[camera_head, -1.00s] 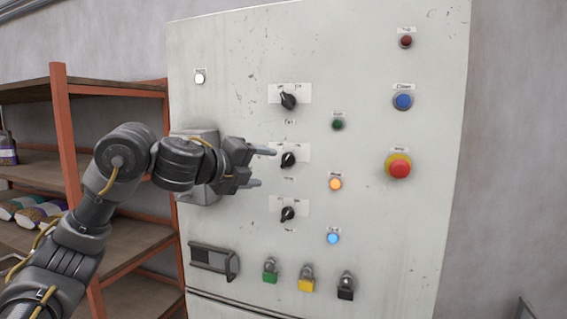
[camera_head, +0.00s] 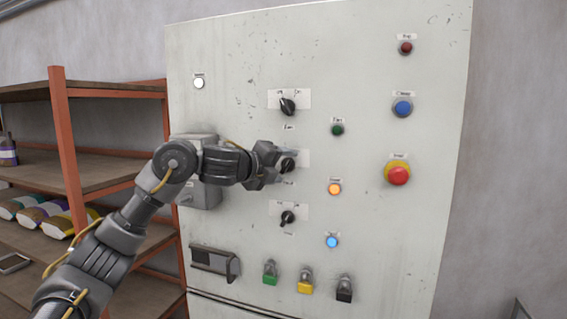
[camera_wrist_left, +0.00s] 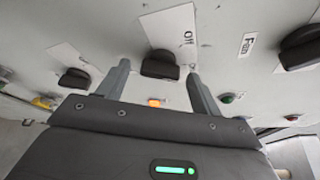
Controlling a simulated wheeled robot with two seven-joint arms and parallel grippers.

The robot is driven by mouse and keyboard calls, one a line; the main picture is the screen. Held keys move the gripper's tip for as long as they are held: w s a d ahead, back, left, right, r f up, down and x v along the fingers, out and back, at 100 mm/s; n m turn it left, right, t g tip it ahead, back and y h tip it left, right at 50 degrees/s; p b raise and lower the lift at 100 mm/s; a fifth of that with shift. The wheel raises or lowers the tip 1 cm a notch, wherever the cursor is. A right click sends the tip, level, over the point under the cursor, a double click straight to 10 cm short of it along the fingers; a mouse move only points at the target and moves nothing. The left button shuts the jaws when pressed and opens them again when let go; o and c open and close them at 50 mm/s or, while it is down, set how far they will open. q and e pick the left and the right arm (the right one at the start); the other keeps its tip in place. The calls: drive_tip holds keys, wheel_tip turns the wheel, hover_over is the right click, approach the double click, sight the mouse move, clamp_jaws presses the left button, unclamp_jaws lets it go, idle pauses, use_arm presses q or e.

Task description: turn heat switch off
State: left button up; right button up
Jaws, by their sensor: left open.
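The middle of three black rotary switches (camera_head: 288,164) sits on a white label plate on the grey cabinet; I take it as the heat switch, though its name is unreadable. In the left wrist view, the black knob (camera_wrist_left: 160,65) lies between my fingers, with "Off" printed beside it. My left gripper (camera_head: 281,166) is open in front of this knob, one finger on each side. In the wrist view the open gripper (camera_wrist_left: 158,70) shows a gap beside the knob; contact cannot be told. An amber lamp (camera_head: 334,189) to its right is lit.
The fan switch (camera_head: 288,106) is above and another black switch (camera_head: 287,217) below, both close to my gripper. A red mushroom button (camera_head: 398,174), blue button (camera_head: 402,108) and several padlocks are on the panel. Orange shelving (camera_head: 65,150) stands left.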

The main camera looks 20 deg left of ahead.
use_arm(q)
drive_tip(key=shift+w+d+f, duration=0.15)
drive_tip(key=shift+w, duration=0.2)
drive_tip(key=shift+c, duration=0.3)
drive_tip(key=c, duration=0.9)
